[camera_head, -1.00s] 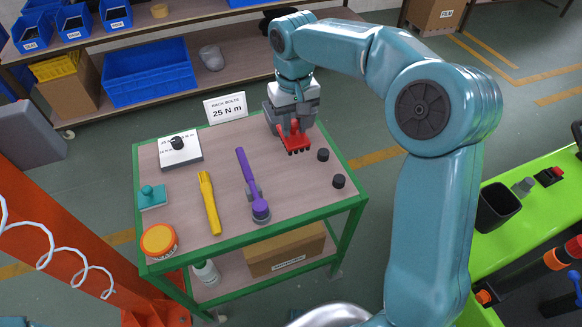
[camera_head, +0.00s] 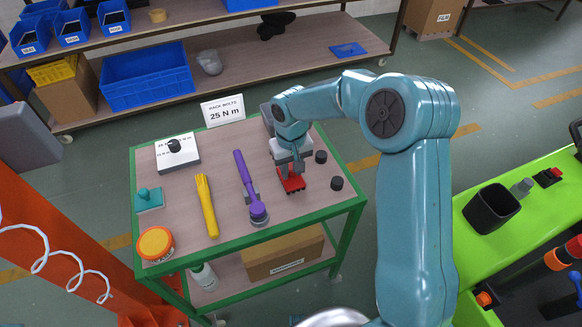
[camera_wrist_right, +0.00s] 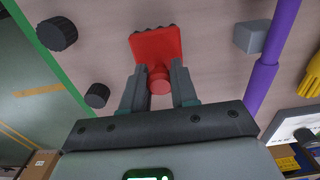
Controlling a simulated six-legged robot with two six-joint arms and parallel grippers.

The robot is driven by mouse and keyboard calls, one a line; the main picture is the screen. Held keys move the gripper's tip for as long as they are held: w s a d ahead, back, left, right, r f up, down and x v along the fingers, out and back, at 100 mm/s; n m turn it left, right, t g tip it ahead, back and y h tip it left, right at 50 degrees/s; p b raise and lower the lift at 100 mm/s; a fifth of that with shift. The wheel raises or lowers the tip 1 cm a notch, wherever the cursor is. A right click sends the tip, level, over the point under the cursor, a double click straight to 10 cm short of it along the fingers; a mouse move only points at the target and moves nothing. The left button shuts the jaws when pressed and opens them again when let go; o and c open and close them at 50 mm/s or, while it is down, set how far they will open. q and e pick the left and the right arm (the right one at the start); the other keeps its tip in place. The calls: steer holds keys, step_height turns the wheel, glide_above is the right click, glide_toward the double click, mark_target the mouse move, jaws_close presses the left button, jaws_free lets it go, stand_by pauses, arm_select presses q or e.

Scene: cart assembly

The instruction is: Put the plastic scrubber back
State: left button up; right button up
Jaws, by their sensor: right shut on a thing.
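The red plastic scrubber (camera_head: 292,182), with a row of dark teeth along its front edge, is at the right part of the green-framed table (camera_head: 228,249). My right gripper (camera_head: 289,169) is shut on its round red stem. In the right wrist view the scrubber (camera_wrist_right: 156,48) shows its flat red head beyond the fingers, with the stem between the tips of my right gripper (camera_wrist_right: 158,88). The head is at or just above the tabletop; I cannot tell whether it touches. My left gripper is not in view.
A purple tool (camera_head: 246,178) lies close left of the scrubber, then a yellow brush-like tool (camera_head: 206,205). Two black knobs, one nearer (camera_head: 336,183) and one farther (camera_head: 320,157), stand to the right. A teal-handled block (camera_head: 148,198) and an orange-lidded jar (camera_head: 156,244) are at the left.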

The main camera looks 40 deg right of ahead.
mark_target(291, 168)
steer(key=shift+f, duration=0.15)
steer(key=o, duration=0.9)
step_height(291, 168, up, 12)
steer(key=shift+r+p, duration=0.25)
steer(key=shift+p, duration=0.05)
steer(key=shift+f, duration=0.1)
